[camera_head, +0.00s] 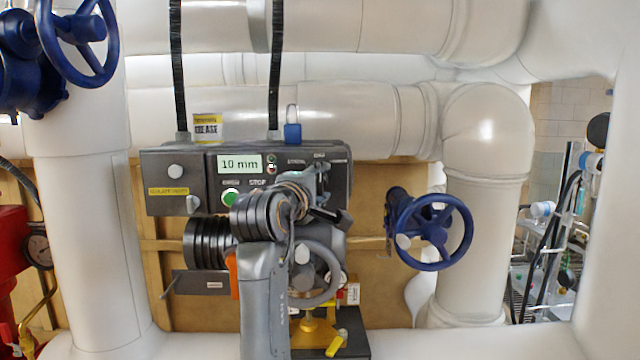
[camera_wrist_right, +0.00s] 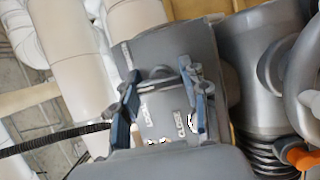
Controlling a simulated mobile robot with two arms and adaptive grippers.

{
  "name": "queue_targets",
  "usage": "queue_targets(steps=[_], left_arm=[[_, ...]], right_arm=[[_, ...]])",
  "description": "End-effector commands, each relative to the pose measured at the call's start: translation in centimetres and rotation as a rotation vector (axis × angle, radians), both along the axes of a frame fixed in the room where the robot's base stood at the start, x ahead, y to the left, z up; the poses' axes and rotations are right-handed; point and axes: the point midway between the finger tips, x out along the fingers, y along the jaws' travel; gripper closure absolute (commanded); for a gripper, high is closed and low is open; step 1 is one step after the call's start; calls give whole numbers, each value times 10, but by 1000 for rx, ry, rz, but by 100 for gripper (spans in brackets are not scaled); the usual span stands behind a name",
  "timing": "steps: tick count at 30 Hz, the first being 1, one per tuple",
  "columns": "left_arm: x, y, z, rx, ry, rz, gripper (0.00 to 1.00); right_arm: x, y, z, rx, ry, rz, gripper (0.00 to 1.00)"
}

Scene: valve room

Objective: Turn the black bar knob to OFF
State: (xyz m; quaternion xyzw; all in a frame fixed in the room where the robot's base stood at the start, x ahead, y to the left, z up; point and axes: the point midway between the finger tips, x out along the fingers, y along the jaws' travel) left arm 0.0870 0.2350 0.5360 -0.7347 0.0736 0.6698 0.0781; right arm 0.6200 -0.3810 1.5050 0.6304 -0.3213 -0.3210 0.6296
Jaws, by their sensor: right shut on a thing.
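A dark grey control box (camera_head: 233,160) hangs in front of the pipes in the head view, with a "10 mm" display (camera_head: 240,164) and a green button (camera_head: 231,196). My right gripper (camera_head: 322,182) is at the box's right part and covers much of it. In the right wrist view my two blue-grey fingers (camera_wrist_right: 160,82) reach to the box face (camera_wrist_right: 165,52), on either side of a small part there. The gripper is shut on the black bar knob, which is mostly hidden by the fingers; its pointing direction cannot be read. My left gripper is not in view.
A blue handwheel (camera_head: 432,232) stands right of the box, and another (camera_head: 78,40) is at the upper left. A grey handwheel (camera_head: 318,275) sits below the box, close behind my right arm. Thick white pipes (camera_head: 489,200) surround the area.

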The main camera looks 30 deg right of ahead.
Motion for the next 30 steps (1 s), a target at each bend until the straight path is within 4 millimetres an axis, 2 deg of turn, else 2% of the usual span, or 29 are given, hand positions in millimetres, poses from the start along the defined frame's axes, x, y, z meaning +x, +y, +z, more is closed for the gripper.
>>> queue_targets(steps=[3, 4, 7, 19, 30], left_arm=[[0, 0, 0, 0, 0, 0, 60], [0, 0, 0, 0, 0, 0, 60], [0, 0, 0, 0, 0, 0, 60], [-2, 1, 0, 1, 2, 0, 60], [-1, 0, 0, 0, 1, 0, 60]], right_arm=[[0, 0, -1, 1, 2, 1, 87], [0, 0, -1, 1, 2, 1, 54], [0, 0, -1, 1, 2, 1, 33], [-3, 5, 0, -1, 1, 1, 32], [-36, 52, -1, 0, 2, 3, 32]])
